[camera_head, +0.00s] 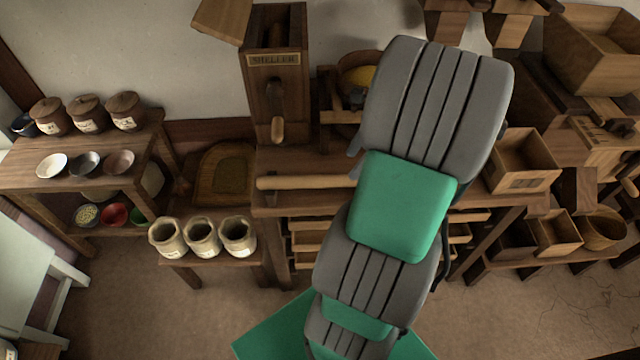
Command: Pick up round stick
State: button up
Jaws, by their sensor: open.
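A round stick (305,183), a pale wooden rod, lies level along the front edge of the dark wooden bench (285,160). Its left end is in plain view. Its right end meets the outline of my arm, so I cannot tell how far it runs behind it. My grey and green arm rises across the middle of the view and covers part of the bench. My gripper cannot be made out; the arm hides that area. Only a small grey part shows at the arm's left edge, just above the stick's right end.
Several pale jars stand on a low bench (195,272) at front left. Lidded pots and bowls sit on the left table (50,182). Wooden boxes (522,160) crowd the right. Some floor (150,310) is clear in front.

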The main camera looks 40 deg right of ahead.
aim_at(346, 176)
jog(key=b+x, duration=0.1)
jog(key=x, duration=0.5)
jog(key=shift+s+f+b, duration=0.15)
jog(key=shift+f+b, duration=0.1)
jog(key=shift+b, duration=0.05)
jog(key=shift+c, duration=0.5)
grip_shut()
